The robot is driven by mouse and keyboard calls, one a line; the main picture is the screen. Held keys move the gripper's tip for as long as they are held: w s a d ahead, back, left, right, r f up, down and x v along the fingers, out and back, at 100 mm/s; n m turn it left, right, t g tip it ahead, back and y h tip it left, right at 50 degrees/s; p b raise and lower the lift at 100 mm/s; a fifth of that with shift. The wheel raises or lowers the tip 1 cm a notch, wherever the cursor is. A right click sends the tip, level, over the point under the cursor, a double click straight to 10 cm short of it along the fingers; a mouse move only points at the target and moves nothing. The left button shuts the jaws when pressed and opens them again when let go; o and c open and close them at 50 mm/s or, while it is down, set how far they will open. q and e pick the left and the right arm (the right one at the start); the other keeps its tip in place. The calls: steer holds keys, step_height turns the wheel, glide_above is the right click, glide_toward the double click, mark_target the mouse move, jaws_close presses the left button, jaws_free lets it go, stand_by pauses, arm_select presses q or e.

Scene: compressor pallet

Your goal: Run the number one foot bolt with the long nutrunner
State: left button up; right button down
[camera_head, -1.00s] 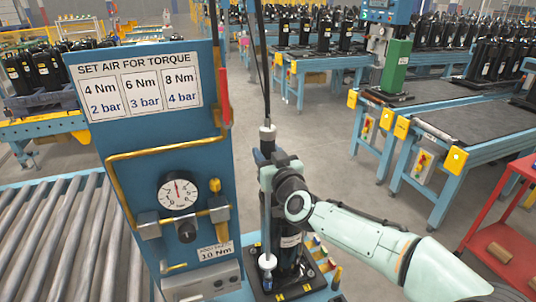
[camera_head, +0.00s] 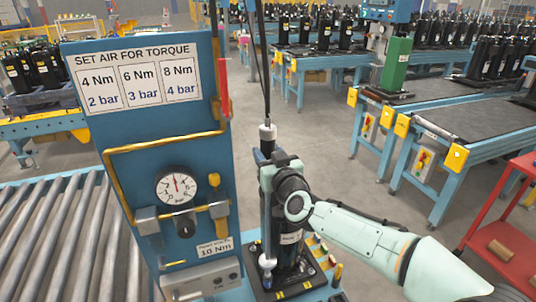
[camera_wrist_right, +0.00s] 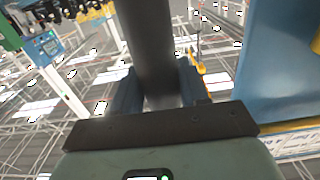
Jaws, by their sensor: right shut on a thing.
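The long nutrunner (camera_head: 267,220) hangs upright from a cable, a thin grey tool with a blue socket end low down. My right gripper (camera_head: 266,158) is shut on its upper body. In the right wrist view the dark tool body (camera_wrist_right: 150,45) stands between the two fingers of the right gripper (camera_wrist_right: 155,95). The nutrunner's lower end is at the front left of the black compressor (camera_head: 290,240), over its base plate (camera_head: 290,287). I cannot tell whether the socket sits on the foot bolt. My left gripper is not in view.
A blue panel (camera_head: 195,140) with a torque chart, a pressure gauge (camera_head: 177,187) and yellow piping stands close left of the tool. A roller conveyor (camera_head: 60,240) is at the left.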

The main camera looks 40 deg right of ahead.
mark_target(270, 142)
steer(key=shift+f+b, duration=0.4)
steer(key=shift+f, duration=0.25)
stand_by(0.8)
steer(key=shift+r, duration=0.1)
stand_by(0.9)
steer(key=shift+r+p, duration=2.5)
steer(key=shift+r, duration=0.25)
